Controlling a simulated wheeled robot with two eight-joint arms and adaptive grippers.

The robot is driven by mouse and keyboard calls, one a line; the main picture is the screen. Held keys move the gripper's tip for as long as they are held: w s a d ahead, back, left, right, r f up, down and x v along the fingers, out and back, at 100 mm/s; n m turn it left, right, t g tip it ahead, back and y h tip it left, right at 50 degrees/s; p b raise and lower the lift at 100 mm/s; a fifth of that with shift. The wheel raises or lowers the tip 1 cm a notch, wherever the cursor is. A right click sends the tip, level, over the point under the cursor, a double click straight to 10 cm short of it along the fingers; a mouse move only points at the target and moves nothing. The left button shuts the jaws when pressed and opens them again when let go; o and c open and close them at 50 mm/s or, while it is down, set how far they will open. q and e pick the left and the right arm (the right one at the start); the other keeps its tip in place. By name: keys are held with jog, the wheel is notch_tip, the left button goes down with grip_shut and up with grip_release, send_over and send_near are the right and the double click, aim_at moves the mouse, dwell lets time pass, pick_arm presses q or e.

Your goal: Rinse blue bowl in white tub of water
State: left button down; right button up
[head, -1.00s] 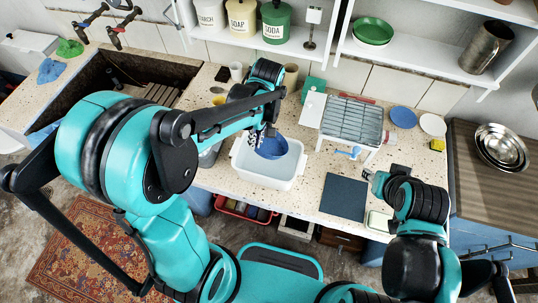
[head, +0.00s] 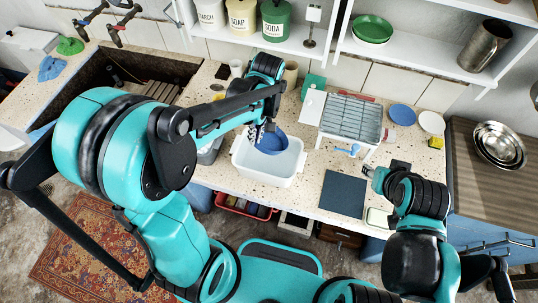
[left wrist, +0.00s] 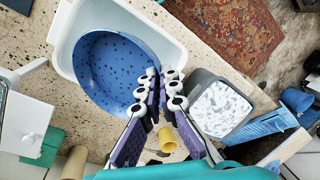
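The blue bowl (head: 272,144) is inside the white tub (head: 284,180), tilted, near the tub's back edge. In the left wrist view the bowl (left wrist: 105,72) shows its inside, dotted with dark spots, and the tub (left wrist: 63,55) around it. My left gripper (left wrist: 161,82) has one finger inside and one outside the bowl's rim, closed on it. In the head view my left gripper (head: 258,132) is at the bowl's left side. The water surface is hard to make out. My right gripper (head: 369,173) is above the counter at right, empty; its finger opening is too small to tell.
A dish rack (head: 352,118) stands right of the tub, with a dark blue mat (head: 343,194) in front. Blue (head: 402,116) and white (head: 431,123) plates lie at right. A grey container (left wrist: 222,106) with whitish contents and a yellow cup (left wrist: 167,139) are near my left gripper.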

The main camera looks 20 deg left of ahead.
pick_arm(q)
jog(key=shift+r, duration=0.1)
notch_tip(320, 180, up, 4)
jog(key=p, duration=0.3)
jog(key=shift+s, duration=0.15)
dwell(0.4)
